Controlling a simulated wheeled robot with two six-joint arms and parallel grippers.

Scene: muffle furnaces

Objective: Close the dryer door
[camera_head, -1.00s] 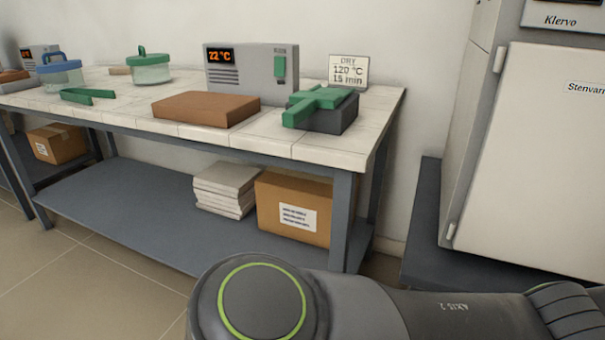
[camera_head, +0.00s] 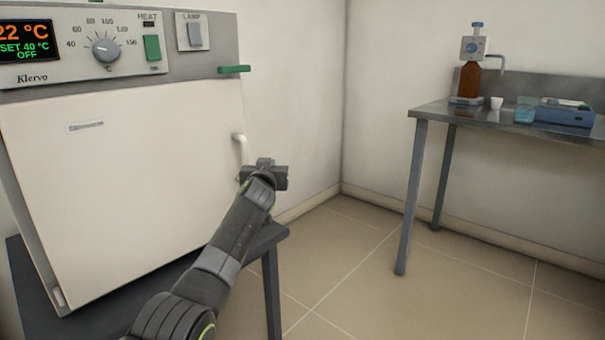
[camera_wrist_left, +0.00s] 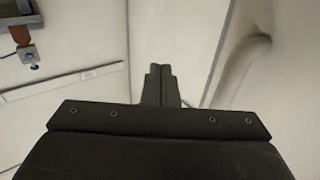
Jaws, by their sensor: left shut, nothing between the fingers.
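The dryer is a cream cabinet. Its large white door (camera_head: 120,170) fills the left of the head view, with a pale handle (camera_head: 240,150) near its right edge. The door looks roughly in line with the front, but I cannot tell whether it is fully shut. My left gripper (camera_head: 265,164) is beside the handle, just right of and below it. In the left wrist view the gripper's fingers (camera_wrist_left: 161,84) are together and empty, with the handle (camera_wrist_left: 240,68) to their right, apart from them. My right gripper is out of view.
The control panel (camera_head: 105,70) with a dial sits above the door, and a green lever (camera_head: 234,69) sticks out at its right. A dark stand (camera_head: 262,240) bears the dryer. A side table (camera_head: 425,112) with a brown bottle (camera_head: 468,82) stands right; floor between is clear.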

